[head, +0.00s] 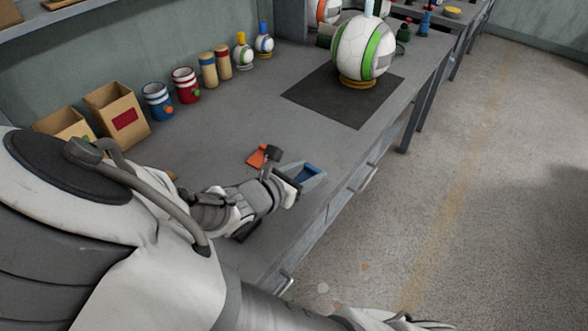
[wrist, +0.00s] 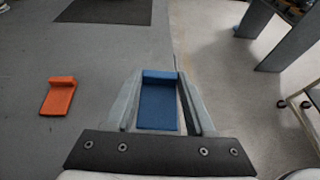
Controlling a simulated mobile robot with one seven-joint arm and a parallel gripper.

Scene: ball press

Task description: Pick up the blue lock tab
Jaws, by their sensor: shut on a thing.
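The blue lock tab (wrist: 159,104) lies between the two fingers of my gripper (wrist: 160,98) in the wrist view, with its raised end away from the wrist. My gripper is shut on it. In the head view the blue tab (head: 306,173) shows between the fingers of my gripper (head: 303,175), near the front edge of the workbench. I cannot tell whether the tab touches the bench or is lifted from it.
An orange tab (head: 262,156) lies on the workbench (head: 225,140) just left of my gripper; it also shows in the wrist view (wrist: 59,96). A white-and-green ball (head: 362,52) stands on a dark mat (head: 325,98) farther back. Mugs and boxes line the wall.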

